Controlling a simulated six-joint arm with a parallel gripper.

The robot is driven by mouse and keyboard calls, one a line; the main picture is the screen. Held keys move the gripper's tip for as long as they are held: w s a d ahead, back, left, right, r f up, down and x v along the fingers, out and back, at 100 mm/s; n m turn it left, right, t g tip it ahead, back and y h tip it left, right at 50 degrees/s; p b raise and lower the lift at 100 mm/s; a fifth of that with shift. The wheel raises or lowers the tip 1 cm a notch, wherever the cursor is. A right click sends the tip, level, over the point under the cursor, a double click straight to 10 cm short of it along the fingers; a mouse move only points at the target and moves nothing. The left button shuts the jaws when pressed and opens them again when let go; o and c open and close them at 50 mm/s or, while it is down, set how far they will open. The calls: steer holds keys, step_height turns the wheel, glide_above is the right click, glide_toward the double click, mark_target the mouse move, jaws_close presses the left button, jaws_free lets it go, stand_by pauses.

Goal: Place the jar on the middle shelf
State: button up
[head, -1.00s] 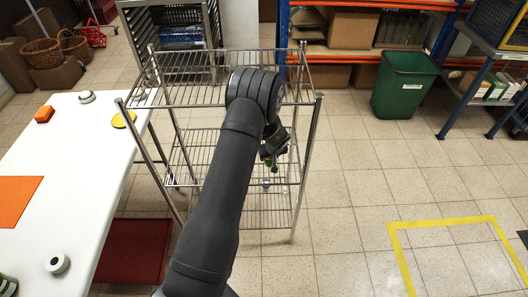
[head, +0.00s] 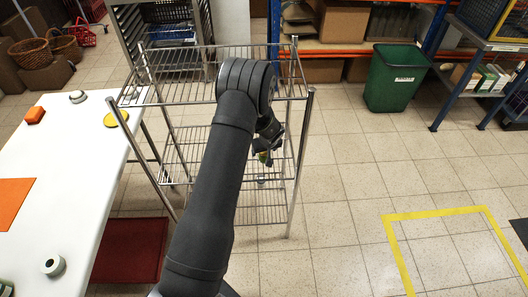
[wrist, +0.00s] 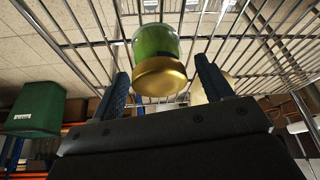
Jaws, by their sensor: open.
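A green jar with a gold lid (wrist: 158,62) is between my fingers in the wrist view, which shows the scene upside down. Its base appears to rest on the wires of the middle shelf (wrist: 100,45). My gripper (wrist: 165,82) is open, one finger on each side of the jar, with a visible gap on both sides. In the head view my gripper (head: 267,150) is inside the wire rack (head: 300,150) at middle-shelf height, near its right side. The jar (head: 264,158) shows there only as a small green and yellow patch, mostly hidden.
A pale round thing (wrist: 214,84) shows partly behind one finger. A small pale object (head: 262,181) is lower in the rack. A green bin (head: 393,80) stands right; open floor lies between.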

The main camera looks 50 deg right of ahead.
steer(key=v, duration=0.5)
steer(key=shift+s+a+r, duration=0.1)
steer(key=shift+s+r, duration=0.1)
steer(key=shift+r, duration=0.15)
steer(key=shift+f, duration=0.15)
steer(key=x, duration=0.8)
step_height(320, 180, up, 3)
steer(key=shift+f, duration=0.15)
steer(key=shift+r, duration=0.55)
